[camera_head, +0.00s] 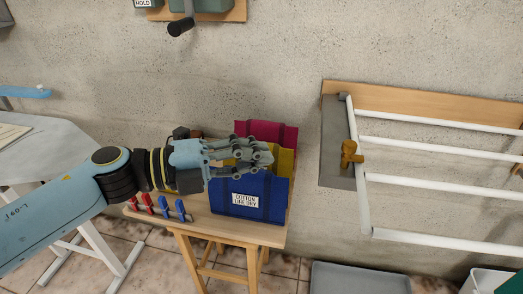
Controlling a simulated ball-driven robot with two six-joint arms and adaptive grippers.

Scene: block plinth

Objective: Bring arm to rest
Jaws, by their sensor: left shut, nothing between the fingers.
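My left arm comes in from the left over a small wooden table (205,225). My left gripper (268,157) is shut and empty. In the picture it lies in front of the upper part of several folded cloths. A blue cloth (270,195) with a label reading "COTTON LINE DRY" is nearest. A yellow cloth (286,163) and a dark red cloth (285,135) stand behind it, partly hidden by the gripper. I cannot tell whether the gripper touches the cloths. My right gripper is not in view.
Red pegs (147,203) and blue pegs (181,210) stand at the table's left front. A white rail rack (430,185) hangs on the wall at right. An ironing-board-like surface (50,140) is at left.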

